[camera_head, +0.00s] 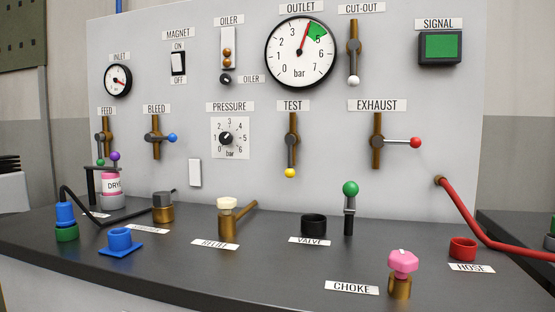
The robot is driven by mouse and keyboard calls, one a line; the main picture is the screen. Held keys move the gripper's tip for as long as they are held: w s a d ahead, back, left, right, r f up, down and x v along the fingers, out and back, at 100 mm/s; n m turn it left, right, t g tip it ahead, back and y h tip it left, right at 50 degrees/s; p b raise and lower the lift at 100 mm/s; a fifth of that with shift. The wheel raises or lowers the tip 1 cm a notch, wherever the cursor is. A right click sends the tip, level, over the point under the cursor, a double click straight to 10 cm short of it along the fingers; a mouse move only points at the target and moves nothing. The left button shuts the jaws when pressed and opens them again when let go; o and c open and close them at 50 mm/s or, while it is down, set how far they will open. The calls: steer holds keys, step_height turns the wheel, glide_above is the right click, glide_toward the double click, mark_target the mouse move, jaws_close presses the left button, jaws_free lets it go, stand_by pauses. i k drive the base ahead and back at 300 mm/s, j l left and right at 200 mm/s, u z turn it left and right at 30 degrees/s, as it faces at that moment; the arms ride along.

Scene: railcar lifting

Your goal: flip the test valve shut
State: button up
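The test valve (291,142) is on the grey panel under the TEST label (293,105). It has a vertical brass pipe and a grey lever that points straight down, in line with the pipe. A yellow knob (290,173) is at the lever's lower end. Nothing covers the valve. The outlet gauge (300,52) above it has its needle just right of the top, at the edge of the green sector. My gripper is not in view.
The exhaust valve (377,141) is to the right, its red-knobbed lever pointing right. The cut-out valve (353,52) is above right, lever down. The pressure dial (229,138) is to the left. A green-knobbed lever (349,207) stands on the dark bench (180,265) below.

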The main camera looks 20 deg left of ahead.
mark_target(290, 140)
steer(key=u, duration=1.05)
steer(key=j+z, duration=0.15)
steer(key=j, duration=0.15)
steer(key=k, duration=0.05)
